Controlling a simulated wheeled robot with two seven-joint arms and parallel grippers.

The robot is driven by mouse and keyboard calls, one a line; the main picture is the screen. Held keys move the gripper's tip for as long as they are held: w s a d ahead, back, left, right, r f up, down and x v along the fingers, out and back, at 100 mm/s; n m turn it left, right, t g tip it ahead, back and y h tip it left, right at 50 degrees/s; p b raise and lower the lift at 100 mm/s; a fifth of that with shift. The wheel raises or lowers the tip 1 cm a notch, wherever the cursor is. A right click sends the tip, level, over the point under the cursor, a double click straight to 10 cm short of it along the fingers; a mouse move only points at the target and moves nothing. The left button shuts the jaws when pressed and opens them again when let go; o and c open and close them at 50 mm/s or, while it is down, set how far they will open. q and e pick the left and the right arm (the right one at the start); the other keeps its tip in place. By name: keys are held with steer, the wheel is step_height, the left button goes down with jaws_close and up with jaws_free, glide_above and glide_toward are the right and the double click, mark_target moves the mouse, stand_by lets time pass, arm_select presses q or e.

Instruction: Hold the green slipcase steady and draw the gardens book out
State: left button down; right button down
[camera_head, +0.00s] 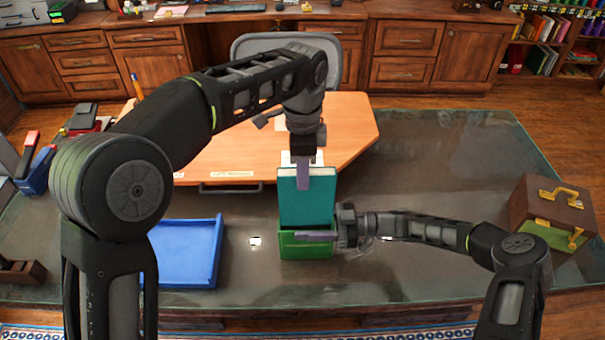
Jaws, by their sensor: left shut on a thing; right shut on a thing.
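The green slipcase (300,251) stands upright on the glass-topped table, a little right of the blue tray. The teal gardens book (308,205) stands upright in line with it, with much of its cover showing above the slipcase; its lower end is hidden behind the slipcase's front wall. My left gripper (303,180) comes down from above and is shut on the top of the book. My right gripper (316,236) reaches in from the right and is shut on the slipcase near its upper edge. The far finger of each gripper is hidden.
A blue tray (216,262) lies left of the slipcase. An orange wooden board (235,150) is behind the book. A brown and green case (553,212) with a handle stands at the far right. The glass table (440,170) between is mostly clear.

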steer(key=c, duration=0.7)
jaws_free()
steer(key=shift+c, duration=0.2)
steer(key=d, duration=1.2)
steer(key=shift+f, duration=0.1)
